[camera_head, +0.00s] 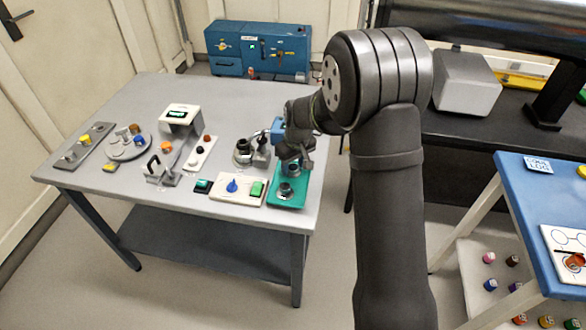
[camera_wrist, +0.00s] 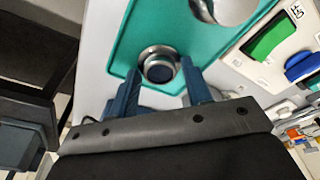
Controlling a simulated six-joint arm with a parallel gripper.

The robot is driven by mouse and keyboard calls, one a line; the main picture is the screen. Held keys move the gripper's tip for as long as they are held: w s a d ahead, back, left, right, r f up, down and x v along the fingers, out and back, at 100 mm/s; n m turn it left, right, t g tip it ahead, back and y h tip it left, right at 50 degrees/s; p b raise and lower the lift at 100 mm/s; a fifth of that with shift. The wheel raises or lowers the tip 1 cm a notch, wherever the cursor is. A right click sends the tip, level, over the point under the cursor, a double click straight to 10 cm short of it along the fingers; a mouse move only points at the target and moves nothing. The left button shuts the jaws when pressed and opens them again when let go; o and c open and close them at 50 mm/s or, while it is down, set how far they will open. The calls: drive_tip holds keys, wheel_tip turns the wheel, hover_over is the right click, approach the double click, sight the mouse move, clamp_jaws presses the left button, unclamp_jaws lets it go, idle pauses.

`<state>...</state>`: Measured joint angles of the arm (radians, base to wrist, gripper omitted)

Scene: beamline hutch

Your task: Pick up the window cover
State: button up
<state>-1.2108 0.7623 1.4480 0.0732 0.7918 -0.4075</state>
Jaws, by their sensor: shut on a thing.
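The window cover (camera_wrist: 159,53) appears to be the small round piece with a silver rim and dark blue centre in the wrist view. It sits between the two blue fingers of my gripper (camera_wrist: 160,72), which is shut on it. It is over or on the teal tray (camera_wrist: 128,45); I cannot tell whether it is clear of the surface. In the head view my gripper (camera_head: 293,163) points down over the far part of the tray (camera_head: 301,193) and mostly hides the piece.
A silver round part (camera_head: 286,190) stands at the tray's near end, close to my gripper. A panel with a blue knob (camera_head: 232,186) lies left of the tray. A grey fixture (camera_head: 242,150) stands left of my gripper.

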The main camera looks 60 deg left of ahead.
sight(296, 168)
drive_tip(key=shift+r, duration=0.15)
drive_tip(key=shift+r, duration=0.3)
drive_tip(key=r, duration=0.4)
drive_tip(key=shift+w+d, duration=0.3)
drive_tip(key=shift+w, duration=0.05)
drive_tip(key=w+d+r, duration=0.6)
drive_tip(key=d, duration=0.2)
drive_tip(key=shift+w+d, duration=0.25)
drive_tip(key=shift+d, duration=0.05)
drive_tip(key=w+d+f+m+t, duration=0.1)
drive_tip(key=w+d+f+m, duration=0.4)
drive_tip(key=w+d, duration=0.5)
drive_tip(key=w+d+f+m, duration=0.45)
drive_tip(key=w+d, duration=0.35)
drive_tip(key=d, duration=0.3)
drive_tip(key=w+d+f+m+h, duration=0.1)
drive_tip(key=d+f+m, duration=0.3)
drive_tip(key=d, duration=0.9)
drive_tip(key=w+d+f+m, duration=0.2)
drive_tip(key=d+f+m, duration=0.2)
drive_tip(key=d, duration=0.9)
drive_tip(key=shift+w+d+f+t+h, duration=0.2)
drive_tip(key=shift+f+t+h, duration=0.2)
drive_tip(key=shift+f, duration=0.15)
